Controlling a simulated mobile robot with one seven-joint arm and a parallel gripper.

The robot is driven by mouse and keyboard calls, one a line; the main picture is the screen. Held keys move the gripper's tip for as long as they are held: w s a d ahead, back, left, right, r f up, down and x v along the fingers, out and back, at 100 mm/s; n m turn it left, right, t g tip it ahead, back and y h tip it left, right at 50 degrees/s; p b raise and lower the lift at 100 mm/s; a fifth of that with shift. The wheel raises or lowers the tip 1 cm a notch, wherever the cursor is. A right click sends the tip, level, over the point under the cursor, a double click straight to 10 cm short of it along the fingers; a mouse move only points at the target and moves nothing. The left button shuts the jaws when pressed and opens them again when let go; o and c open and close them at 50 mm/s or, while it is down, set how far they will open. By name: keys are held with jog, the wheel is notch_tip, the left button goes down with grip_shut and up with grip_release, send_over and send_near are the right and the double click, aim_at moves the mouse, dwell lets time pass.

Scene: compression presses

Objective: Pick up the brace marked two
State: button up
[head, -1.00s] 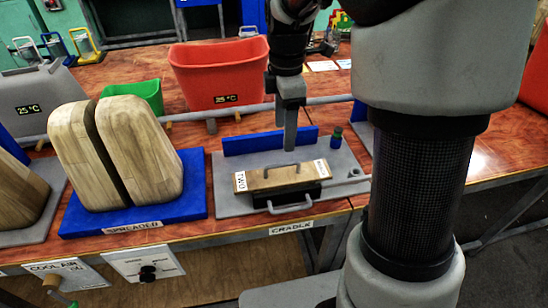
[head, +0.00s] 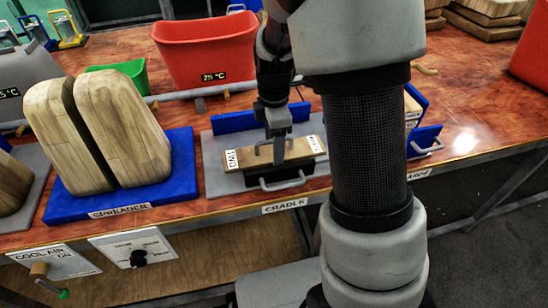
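The spreader (head: 180,177), a blue base with two wooden blocks, stands left of the cradle. A red bin (head: 205,50) and a green bin (head: 130,77) stand behind. My arm hides the cradle's right end. Another blue-plated fixture (head: 424,140) is to the right.

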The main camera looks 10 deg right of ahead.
jog(key=shift+f, duration=0.25)
jog(key=shift+r, duration=0.1)
jog(key=c, duration=1.3)
